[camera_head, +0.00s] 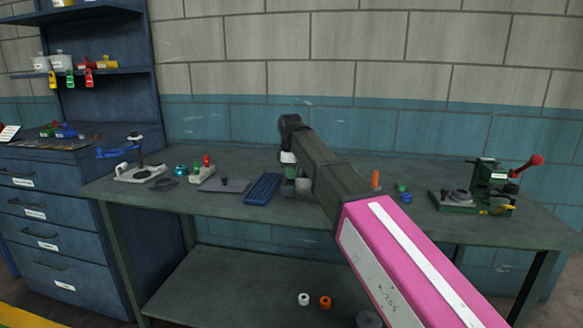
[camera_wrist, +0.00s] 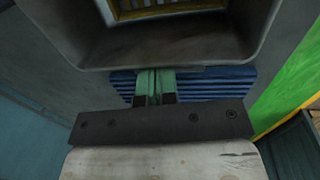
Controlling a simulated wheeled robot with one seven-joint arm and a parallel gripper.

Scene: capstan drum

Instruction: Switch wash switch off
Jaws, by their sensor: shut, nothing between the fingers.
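My gripper (camera_head: 290,172) hangs over the bench, right of the blue ribbed tray. In the wrist view my gripper's green fingers (camera_wrist: 155,86) are together and hold nothing, with the blue ribbed tray (camera_wrist: 215,86) behind them. I cannot pick out the wash switch for certain; no readable label marks it. A small fixture with red and green knobs (camera_head: 206,163) stands left of the gripper. A flat grey plate with a dark knob (camera_head: 224,185) lies between that fixture and the tray. My arm hides part of the bench right of the gripper.
The bench top (camera_head: 345,215) is bare along its front edge. A green press with a red-tipped lever (camera_head: 490,185) stands at right. A white-based device (camera_head: 138,172) is at left.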

